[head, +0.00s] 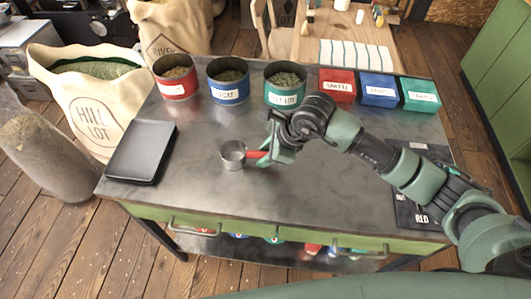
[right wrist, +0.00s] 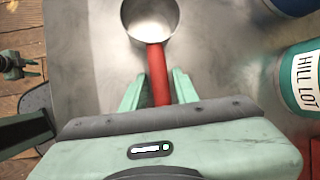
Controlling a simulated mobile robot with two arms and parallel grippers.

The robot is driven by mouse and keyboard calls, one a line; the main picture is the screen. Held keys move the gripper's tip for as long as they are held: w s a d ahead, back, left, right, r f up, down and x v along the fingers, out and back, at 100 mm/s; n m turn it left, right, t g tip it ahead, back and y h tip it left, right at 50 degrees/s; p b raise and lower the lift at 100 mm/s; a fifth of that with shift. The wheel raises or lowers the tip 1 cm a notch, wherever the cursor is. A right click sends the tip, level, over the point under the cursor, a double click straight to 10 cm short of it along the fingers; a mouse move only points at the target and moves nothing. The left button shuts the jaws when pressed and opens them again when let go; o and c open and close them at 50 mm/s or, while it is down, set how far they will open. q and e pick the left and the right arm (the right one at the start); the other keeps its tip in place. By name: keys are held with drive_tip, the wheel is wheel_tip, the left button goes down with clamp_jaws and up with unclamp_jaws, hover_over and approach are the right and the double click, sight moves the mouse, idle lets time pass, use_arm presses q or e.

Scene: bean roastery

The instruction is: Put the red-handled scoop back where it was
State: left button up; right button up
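The red-handled scoop (head: 233,155) has a round metal cup and appears to be on the metal table (head: 215,195), left of my right gripper (head: 270,152). In the right wrist view, the cup (right wrist: 150,18) is at the top and its red handle (right wrist: 158,75) runs down between my right gripper's fingers (right wrist: 158,88). Narrow gaps show on both sides of the handle, so the fingers are open around it. A dark panel marked "RED" (head: 422,217) lies at the table's right front, partly hidden by my right arm. My left gripper (right wrist: 30,67) shows small in the right wrist view; its opening is unclear.
Red (head: 176,88), blue (head: 229,92) and green (head: 285,97) tins of beans line the back. Red (head: 338,77), blue (head: 379,81) and green (head: 420,86) boxes stand right of them. A black tray (head: 132,177) lies left. The front middle is clear.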

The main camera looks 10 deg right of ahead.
drive_tip(key=shift+o, duration=0.2)
drive_tip(key=shift+r, duration=0.25)
drive_tip(key=b+v, duration=0.1)
drive_tip(key=v, duration=1)
drive_tip(key=shift+d+r+b, duration=0.15)
drive_tip(key=shift+r+b, duration=0.2)
drive_tip(key=shift+b, duration=0.05)
